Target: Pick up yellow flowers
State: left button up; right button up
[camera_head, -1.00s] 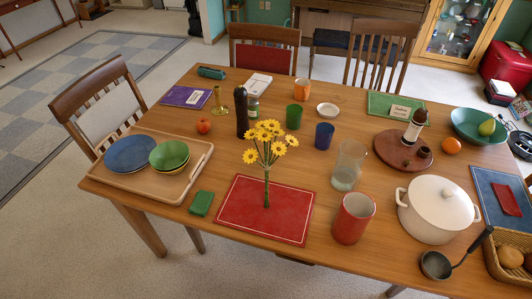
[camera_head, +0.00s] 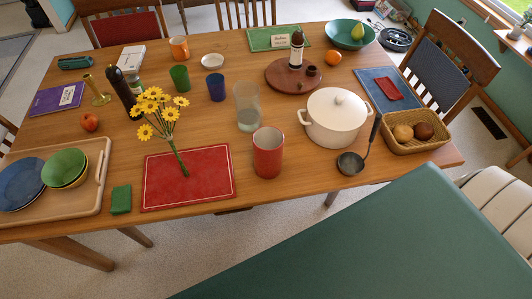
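The bunch leans a little to the left in the picture. Neither of my grippers is in view.
A red cup (camera_head: 268,153), a glass vase (camera_head: 248,106) and a white pot (camera_head: 335,117) with a ladle (camera_head: 354,160) stand right of the flowers. A dark bottle (camera_head: 120,90) is close behind them. A tray (camera_head: 98,172) with bowls is at left. A green surface (camera_head: 390,250) fills the lower right.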

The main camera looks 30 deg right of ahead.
aim_at(150, 105)
jog(key=k+l+z, duration=0.2)
jog(key=k+l, duration=0.15)
jog(key=l, duration=0.3)
jog(key=k+l+z, duration=0.1)
jog(key=l, duration=0.25)
jog(key=k+l+z, duration=0.1)
jog(key=l, duration=0.25)
jog(key=k, duration=0.1)
